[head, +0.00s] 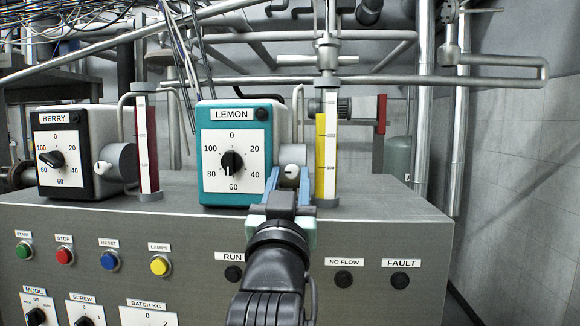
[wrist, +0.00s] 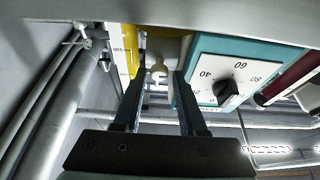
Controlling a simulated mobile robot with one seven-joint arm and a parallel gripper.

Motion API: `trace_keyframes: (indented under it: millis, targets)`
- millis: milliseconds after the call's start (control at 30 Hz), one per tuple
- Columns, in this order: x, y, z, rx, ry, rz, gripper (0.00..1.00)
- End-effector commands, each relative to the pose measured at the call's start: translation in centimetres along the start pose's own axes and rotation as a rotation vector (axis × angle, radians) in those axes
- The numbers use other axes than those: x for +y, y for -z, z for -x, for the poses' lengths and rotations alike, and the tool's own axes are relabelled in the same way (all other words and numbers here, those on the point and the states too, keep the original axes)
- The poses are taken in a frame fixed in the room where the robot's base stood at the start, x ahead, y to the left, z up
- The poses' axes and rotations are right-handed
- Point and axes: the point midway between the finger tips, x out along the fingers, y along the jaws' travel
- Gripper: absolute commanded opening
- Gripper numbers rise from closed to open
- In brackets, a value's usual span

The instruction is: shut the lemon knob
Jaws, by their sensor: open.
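The teal LEMON box (head: 206,187) stands on the grey cabinet and bears a white dial with a black knob (head: 232,161). The knob stands roughly upright on the dial; I cannot tell which end is its pointer. In the wrist view the black knob (wrist: 226,92) is right of my fingers. Beside the box is a small pale, round-ended knob (head: 292,178), also in the wrist view (wrist: 158,72). My gripper (head: 288,186) is open, its blue fingers on either side of this pale knob; in the wrist view (wrist: 158,84) contact is not visible.
A yellow sight gauge (head: 320,155) stands close right of my fingers. The black BERRY box (head: 84,184) and its red gauge (head: 148,150) are at left. The cabinet front (head: 200,285) carries buttons and lamps.

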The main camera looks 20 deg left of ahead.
Motion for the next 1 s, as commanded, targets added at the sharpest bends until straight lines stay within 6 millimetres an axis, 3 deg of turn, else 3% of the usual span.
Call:
trace_keyframes:
  millis: [367, 600, 1000]
  targets:
    - [0.02, -0.01, -0.39, 0.001, 0.000, 0.000, 0.39]
    - [0.01, -0.01, -0.38, 0.000, 0.000, 0.000, 0.00]
    - [-0.09, -0.13, -0.33, 0.000, -0.011, -0.028, 0.00]
